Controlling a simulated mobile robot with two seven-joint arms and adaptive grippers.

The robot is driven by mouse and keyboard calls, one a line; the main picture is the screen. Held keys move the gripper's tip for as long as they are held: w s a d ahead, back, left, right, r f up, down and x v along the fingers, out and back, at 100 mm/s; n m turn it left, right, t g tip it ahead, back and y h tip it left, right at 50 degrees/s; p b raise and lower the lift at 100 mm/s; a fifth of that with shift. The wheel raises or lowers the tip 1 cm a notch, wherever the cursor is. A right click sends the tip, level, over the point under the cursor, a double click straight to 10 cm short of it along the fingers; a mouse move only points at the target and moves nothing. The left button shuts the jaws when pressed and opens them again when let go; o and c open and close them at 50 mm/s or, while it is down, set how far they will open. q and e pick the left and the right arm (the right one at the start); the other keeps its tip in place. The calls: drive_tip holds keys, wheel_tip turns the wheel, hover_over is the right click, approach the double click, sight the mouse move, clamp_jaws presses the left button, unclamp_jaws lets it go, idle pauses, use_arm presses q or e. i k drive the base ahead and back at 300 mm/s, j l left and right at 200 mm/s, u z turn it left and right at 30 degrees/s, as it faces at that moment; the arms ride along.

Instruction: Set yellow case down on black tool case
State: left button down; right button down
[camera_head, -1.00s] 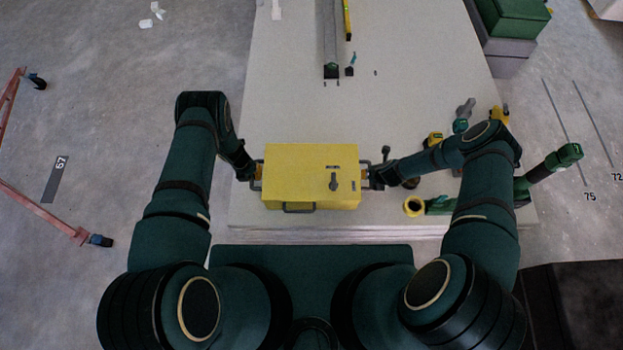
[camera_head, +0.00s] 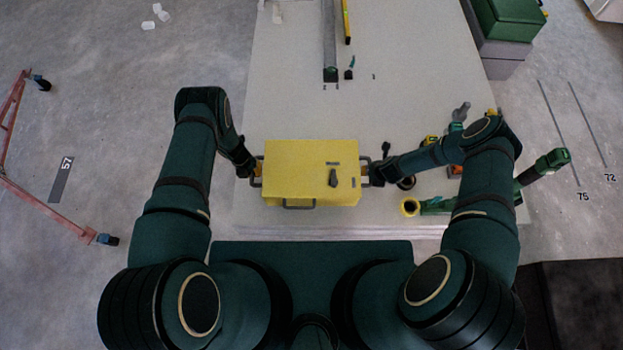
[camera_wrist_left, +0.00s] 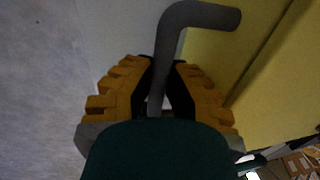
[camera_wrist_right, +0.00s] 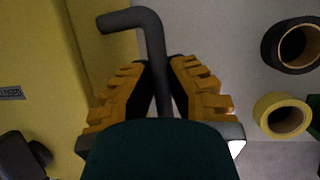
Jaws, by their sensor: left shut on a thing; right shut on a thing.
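The yellow case (camera_head: 300,160) is level in front of me, over the pale panel stack, with a grey front handle and dark fittings on its lid. My left gripper (camera_head: 252,172) is shut on the case's left side handle; the grey bar runs between its jaws in the left wrist view (camera_wrist_left: 157,95). My right gripper (camera_head: 374,173) is shut on the right side handle, also seen in the right wrist view (camera_wrist_right: 163,95). A large black box (camera_head: 580,300) is partly in view at the lower right; I cannot tell if it is the black tool case.
The pale panel stack (camera_head: 290,90) spreads below the case. A yellow tape roll (camera_head: 410,207), a black roll (camera_wrist_right: 297,45) and several tools lie right of the case. A green case (camera_head: 508,18) stands at the far right. A red frame (camera_head: 45,207) stands on the left floor.

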sight(594, 306)
drive_tip(key=k+l, duration=0.4)
drive_tip(key=k+l+z, duration=0.15)
drive_tip(key=k+l, duration=0.7)
drive_tip(key=k+l+z, duration=0.1)
drive_tip(key=k+l, duration=0.3)
drive_tip(key=l, duration=0.2)
drive_tip(key=k+l+z, duration=0.1)
drive_tip(key=k+l, duration=0.25)
drive_tip(key=l, duration=0.2)
